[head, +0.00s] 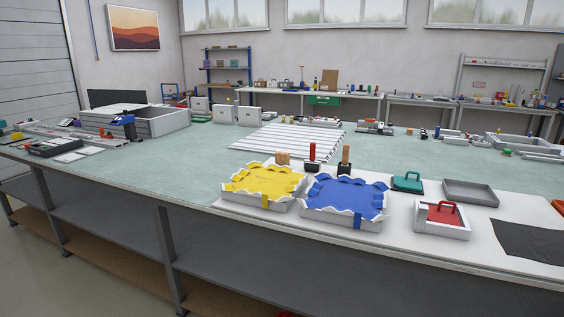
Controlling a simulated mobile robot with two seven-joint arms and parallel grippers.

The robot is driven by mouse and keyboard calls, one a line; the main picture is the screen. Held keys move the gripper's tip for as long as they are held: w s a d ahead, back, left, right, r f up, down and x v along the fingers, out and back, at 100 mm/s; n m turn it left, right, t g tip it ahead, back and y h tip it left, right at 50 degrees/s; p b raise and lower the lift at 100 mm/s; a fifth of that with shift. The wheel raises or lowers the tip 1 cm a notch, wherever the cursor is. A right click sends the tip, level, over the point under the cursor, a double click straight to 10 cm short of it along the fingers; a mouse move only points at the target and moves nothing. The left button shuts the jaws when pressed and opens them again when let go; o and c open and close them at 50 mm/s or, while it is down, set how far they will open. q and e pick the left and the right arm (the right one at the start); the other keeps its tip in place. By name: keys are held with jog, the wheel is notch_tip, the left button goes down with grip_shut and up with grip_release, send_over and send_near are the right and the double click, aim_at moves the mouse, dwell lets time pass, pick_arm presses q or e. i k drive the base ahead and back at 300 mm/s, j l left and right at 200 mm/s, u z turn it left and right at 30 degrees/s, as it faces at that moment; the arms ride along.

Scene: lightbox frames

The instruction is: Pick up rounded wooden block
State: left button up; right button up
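A small tan wooden block (282,158) stands on the table just behind the yellow-lined tray (231,196). It is small in the picture, and the tray's raised edge seems to hide its foot. A taller, narrow wooden piece (346,154) stands upright on a dark base, behind the blue-lined tray. I cannot tell for sure which of the two is the rounded block; the short one looks more block-like. Neither of my grippers shows in the head view.
A red upright piece (312,152) on a dark base stands between the two wooden pieces. The blue-lined tray (345,195), a teal-handled tool (407,182), a grey tray (470,192) and a white box with a red-handled tool (441,219) are to the right. A slatted white panel (287,141) lies behind.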

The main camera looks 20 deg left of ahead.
aim_at(281, 157)
jog(key=i+j+z, duration=0.1)
jog(key=i+j, duration=0.35)
jog(key=j, duration=0.3)
jog(key=i+j+z, duration=0.15)
jog(key=j, duration=0.2)
jog(key=i, duration=0.05)
